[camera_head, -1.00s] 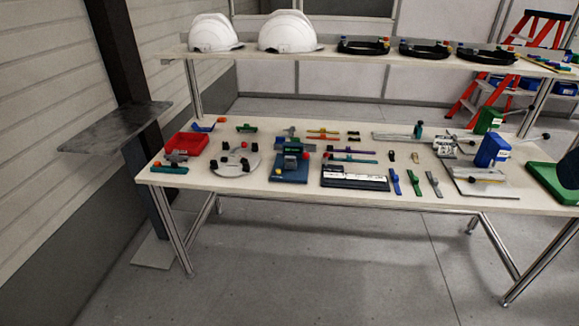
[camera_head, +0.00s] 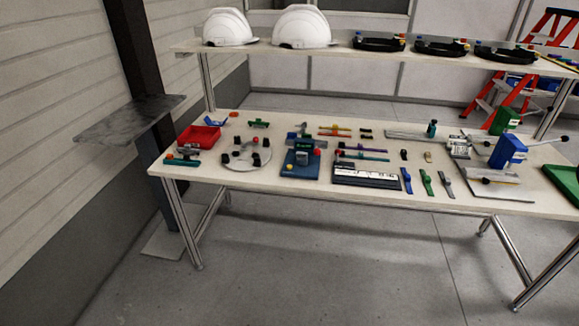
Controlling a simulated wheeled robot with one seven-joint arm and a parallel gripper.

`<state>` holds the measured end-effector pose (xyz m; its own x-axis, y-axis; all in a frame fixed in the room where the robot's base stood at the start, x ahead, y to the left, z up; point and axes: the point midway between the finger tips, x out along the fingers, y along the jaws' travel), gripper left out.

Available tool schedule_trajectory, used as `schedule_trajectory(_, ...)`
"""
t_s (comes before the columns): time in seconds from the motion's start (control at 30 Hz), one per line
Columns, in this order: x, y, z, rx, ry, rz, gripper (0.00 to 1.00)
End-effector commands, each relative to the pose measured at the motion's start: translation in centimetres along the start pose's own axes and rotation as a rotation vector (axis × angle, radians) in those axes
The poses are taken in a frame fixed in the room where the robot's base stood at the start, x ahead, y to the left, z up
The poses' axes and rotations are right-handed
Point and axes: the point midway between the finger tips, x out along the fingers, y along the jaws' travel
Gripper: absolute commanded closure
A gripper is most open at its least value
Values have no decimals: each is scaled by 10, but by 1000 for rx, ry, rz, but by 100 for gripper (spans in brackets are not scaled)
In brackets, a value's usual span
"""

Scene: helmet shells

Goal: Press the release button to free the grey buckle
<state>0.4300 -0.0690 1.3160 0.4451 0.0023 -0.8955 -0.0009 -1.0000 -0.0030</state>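A grey buckle strap (camera_head: 445,184) lies near the front edge of the workbench (camera_head: 240,190), right of a green strap (camera_head: 426,182) and a blue strap (camera_head: 407,180). A blue fixture (camera_head: 300,160) with a dark green block stands at the middle left of the bench. It has a red knob at its right and a yellow knob at its lower left. I cannot tell from this distance which part is the release button, or whether the grey strap is the buckle meant. My gripper is not in view.
White helmet shells (camera_head: 301,27) and dark headbands (camera_head: 378,43) sit on the raised shelf (camera_head: 340,57). A red tray (camera_head: 199,138) and a round grey plate (camera_head: 245,154) are at the left. A grey side plate (camera_head: 130,119) juts out at far left. The floor in front is clear.

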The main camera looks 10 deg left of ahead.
Motion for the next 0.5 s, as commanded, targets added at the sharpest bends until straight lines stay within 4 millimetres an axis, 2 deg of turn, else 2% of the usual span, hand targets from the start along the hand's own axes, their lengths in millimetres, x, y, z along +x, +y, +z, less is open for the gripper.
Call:
schedule_trajectory(0.2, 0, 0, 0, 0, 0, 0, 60)
schedule_trajectory(0.37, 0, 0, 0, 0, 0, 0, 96)
schedule_trajectory(0.4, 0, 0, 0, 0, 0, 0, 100)
schedule_trajectory(0.5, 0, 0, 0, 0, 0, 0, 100)
